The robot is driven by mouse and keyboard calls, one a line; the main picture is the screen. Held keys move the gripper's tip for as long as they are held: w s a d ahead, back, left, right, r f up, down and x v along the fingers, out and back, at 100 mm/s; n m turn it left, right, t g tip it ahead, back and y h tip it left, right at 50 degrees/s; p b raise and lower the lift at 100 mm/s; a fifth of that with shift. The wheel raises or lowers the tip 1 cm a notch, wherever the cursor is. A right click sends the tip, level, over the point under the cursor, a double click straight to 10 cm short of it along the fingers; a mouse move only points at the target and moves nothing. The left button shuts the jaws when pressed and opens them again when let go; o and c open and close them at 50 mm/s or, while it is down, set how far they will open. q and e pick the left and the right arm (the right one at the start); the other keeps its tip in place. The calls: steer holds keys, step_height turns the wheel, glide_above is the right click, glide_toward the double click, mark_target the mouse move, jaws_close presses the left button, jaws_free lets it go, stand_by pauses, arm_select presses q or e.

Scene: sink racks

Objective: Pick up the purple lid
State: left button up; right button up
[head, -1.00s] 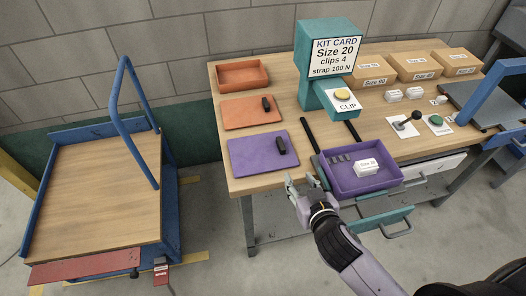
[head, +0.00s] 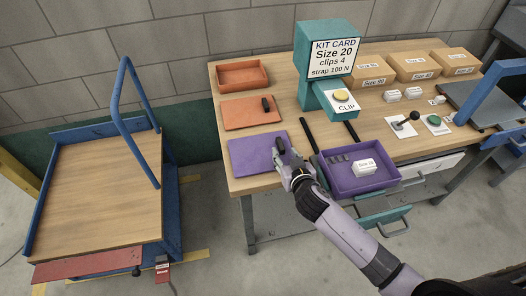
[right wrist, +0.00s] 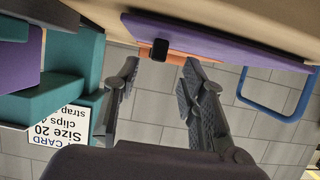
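The purple lid (head: 250,155) lies flat on the workbench, left of the purple bin (head: 385,180). Its black handle (head: 279,144) stands near its right side. My right gripper (head: 288,158) is at the lid's right edge, close to the handle and partly covering that corner. In the right wrist view the gripper (right wrist: 162,68) is open and empty, its two fingers apart. The handle (right wrist: 159,47) shows just beyond the gap between the fingertips, with the lid (right wrist: 230,42) behind it. Contact cannot be made out. My left gripper is not in view.
An orange lid (head: 247,112) with a black handle and an orange bin (head: 227,76) lie behind the purple lid. The teal kit-card stand (head: 313,75) is to the right. A cart (head: 100,190) stands left.

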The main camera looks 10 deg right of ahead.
mark_target(281, 144)
steer(key=x, duration=0.4)
steer(key=shift+w+d+r+p, duration=0.1)
steer(key=shift+w+r+p, duration=0.1)
steer(key=shift+w+p, duration=0.25)
steer(key=shift+c, duration=0.5)
jaws_close()
